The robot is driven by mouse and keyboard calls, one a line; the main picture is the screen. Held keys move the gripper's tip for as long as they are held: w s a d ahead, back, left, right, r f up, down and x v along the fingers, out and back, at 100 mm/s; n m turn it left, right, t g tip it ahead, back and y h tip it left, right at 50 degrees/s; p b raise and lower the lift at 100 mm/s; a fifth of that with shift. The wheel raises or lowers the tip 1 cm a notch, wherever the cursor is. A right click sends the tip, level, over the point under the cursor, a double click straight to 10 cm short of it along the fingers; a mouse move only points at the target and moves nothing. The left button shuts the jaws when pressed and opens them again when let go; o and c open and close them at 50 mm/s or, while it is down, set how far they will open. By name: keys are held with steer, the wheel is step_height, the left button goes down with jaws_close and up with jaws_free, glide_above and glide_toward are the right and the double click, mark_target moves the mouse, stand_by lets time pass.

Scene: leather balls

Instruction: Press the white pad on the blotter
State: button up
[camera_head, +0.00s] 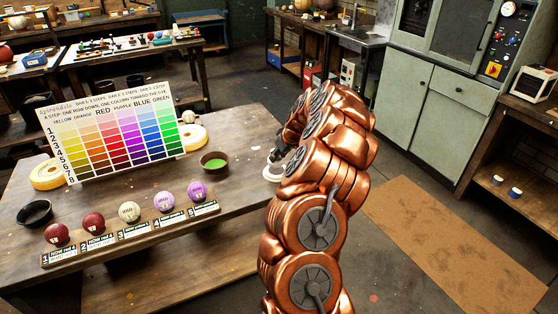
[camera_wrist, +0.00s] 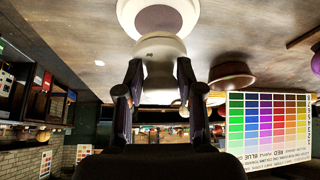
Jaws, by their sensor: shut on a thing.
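My gripper (camera_head: 279,157) is at the right end of the wooden table, partly hidden by my copper arm. In the wrist view, which is upside down, my gripper (camera_wrist: 160,70) is shut on a white rounded piece, seemingly the white pad (camera_wrist: 160,47). Directly beyond it on the table is a white round disc with a dark brown centre (camera_wrist: 158,17), seemingly the blotter. The disc's pale rim also shows below the gripper in the head view (camera_head: 271,174). The two look very close; I cannot tell whether they touch.
A colour chart (camera_head: 110,130) stands on the table between pale yellow rolls (camera_head: 47,174). A bowl of green (camera_head: 214,161) is left of my gripper. Several balls (camera_head: 129,212) sit on labelled cards along the front. A dark bowl (camera_head: 35,213) stands at the left.

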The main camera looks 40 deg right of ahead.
steer(key=shift+r, duration=1.05)
